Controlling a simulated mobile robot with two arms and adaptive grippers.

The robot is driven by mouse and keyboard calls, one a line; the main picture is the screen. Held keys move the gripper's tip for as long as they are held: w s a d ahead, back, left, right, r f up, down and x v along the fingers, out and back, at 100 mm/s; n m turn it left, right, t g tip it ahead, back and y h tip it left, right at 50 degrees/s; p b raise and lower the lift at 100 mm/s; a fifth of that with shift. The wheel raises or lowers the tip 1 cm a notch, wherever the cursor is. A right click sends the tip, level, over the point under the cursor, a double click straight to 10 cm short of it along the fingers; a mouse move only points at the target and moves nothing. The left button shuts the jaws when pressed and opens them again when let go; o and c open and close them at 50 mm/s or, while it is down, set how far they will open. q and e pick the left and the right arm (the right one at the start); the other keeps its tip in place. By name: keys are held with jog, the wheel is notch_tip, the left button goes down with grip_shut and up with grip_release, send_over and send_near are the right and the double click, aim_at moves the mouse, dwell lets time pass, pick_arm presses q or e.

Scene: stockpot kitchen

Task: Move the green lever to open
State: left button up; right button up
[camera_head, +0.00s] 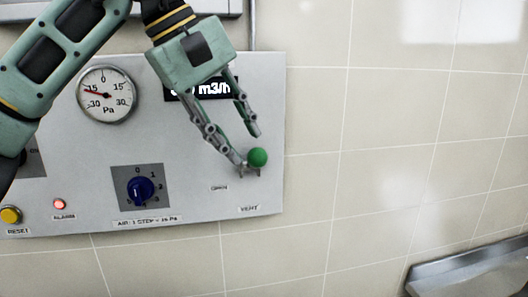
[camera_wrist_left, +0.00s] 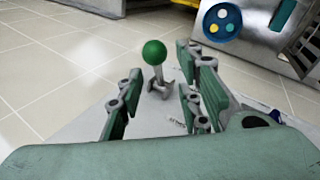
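The green lever (camera_head: 257,157) is a green ball knob near the right edge of a grey control panel (camera_head: 70,180), just above the label VENT. In the left wrist view the lever (camera_wrist_left: 154,53) stands on a short metal stem rising from a bracket. My left gripper (camera_head: 250,150) is open at the lever, its two fingers apart. One fingertip is just left of the knob, the other above it. In the left wrist view the fingers (camera_wrist_left: 157,95) lie on either side of the lever's base; I cannot tell whether they touch it. My right gripper is not in view.
The panel also carries a round Pa gauge (camera_head: 106,94), a digital m3/h display (camera_head: 228,88) partly hidden by my gripper, a blue rotary knob (camera_head: 141,189), a red alarm lamp (camera_head: 60,204) and a yellow reset button (camera_head: 11,215). Bare tiled wall lies to the right, above a metal ledge (camera_head: 470,268).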

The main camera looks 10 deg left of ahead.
aim_at(258, 166)
pick_arm(q)
jog(key=p+x, duration=0.2)
jog(key=x, duration=0.5)
jog(key=shift+r, duration=0.1)
jog(key=shift+w+d+f, duration=0.2)
jog(key=shift+w+f, duration=0.25)
jog(key=shift+s, duration=0.1)
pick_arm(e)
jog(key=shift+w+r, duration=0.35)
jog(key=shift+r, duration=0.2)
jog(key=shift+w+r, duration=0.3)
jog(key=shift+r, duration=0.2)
pick_arm(q)
jog(key=shift+s, duration=0.1)
jog(key=shift+c, duration=1.4)
grip_shut()
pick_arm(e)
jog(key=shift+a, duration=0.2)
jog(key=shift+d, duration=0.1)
